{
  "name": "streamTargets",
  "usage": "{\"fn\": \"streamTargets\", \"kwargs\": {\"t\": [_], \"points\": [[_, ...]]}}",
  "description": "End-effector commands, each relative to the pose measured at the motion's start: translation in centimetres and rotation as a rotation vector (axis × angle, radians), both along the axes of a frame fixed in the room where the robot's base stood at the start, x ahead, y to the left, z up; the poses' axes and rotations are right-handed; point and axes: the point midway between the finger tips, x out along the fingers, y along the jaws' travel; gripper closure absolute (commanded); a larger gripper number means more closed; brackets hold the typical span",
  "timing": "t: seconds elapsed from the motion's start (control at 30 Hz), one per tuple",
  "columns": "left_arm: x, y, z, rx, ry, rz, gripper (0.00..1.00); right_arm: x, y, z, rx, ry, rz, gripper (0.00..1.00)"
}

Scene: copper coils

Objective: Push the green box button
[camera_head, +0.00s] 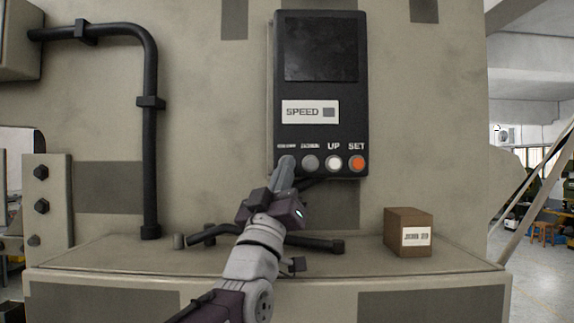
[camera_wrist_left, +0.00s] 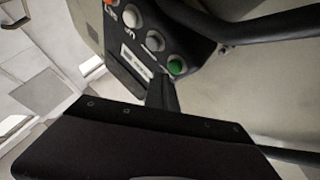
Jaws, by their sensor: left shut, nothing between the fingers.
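The black control box (camera_head: 320,95) hangs on the machine's front wall, with a row of round buttons along its lower edge. The green button (camera_wrist_left: 176,66) shows at the end of the row in the left wrist view. In the head view my left gripper (camera_head: 286,165) covers the leftmost button, so no green shows there. My left gripper is shut and empty, with its tips pointing up at that end of the row. The fingers (camera_wrist_left: 161,92) also show just beside the green button in the wrist view; I cannot tell if they touch it. My right gripper is not in view.
To the right along the row are a grey button (camera_head: 310,163), a white button (camera_head: 334,163) and an orange button (camera_head: 357,163). A small brown box (camera_head: 408,232) stands on the ledge (camera_head: 460,256). A black pipe (camera_head: 151,190) runs down the wall at left.

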Motion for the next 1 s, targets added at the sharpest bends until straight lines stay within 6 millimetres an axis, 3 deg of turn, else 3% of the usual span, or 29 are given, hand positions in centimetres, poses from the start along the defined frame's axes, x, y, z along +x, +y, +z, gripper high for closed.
{"fn": "streamTargets", "kwargs": {"t": [1.0], "points": [[0.9, 0.0, 0.01, 0.0, 0.0, 0.0, 1.0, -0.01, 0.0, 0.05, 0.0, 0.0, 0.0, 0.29]]}}
